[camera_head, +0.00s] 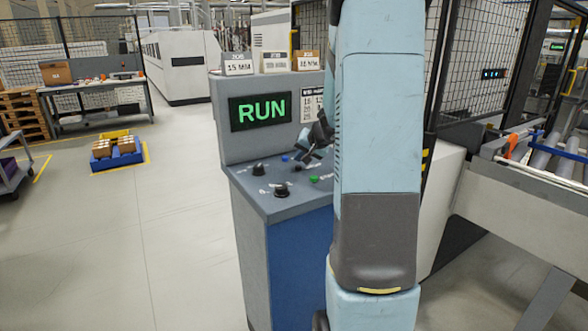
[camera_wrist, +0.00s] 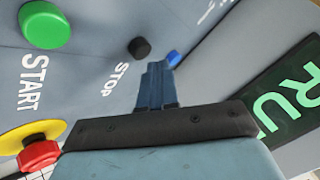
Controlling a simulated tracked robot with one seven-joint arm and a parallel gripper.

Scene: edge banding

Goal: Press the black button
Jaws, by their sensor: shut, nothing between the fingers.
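The black button (camera_wrist: 140,48) is a small round button beside the word STOP on the grey panel, in the wrist view. My gripper (camera_wrist: 157,68) is shut and empty, its fingertips just below and slightly right of the black button in that view. A gap shows between them there; the height above the panel is hard to tell. In the head view my gripper (camera_head: 304,156) is over the console top, close to the blue button. The black button is hard to make out there beside my gripper.
A blue button (camera_wrist: 173,59) is close to the fingertips. A green START button (camera_wrist: 44,24) and a red emergency button (camera_wrist: 38,155) are on the same panel. Black knobs (camera_head: 258,169) stand at the console's left. The display (camera_head: 261,110) reads RUN.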

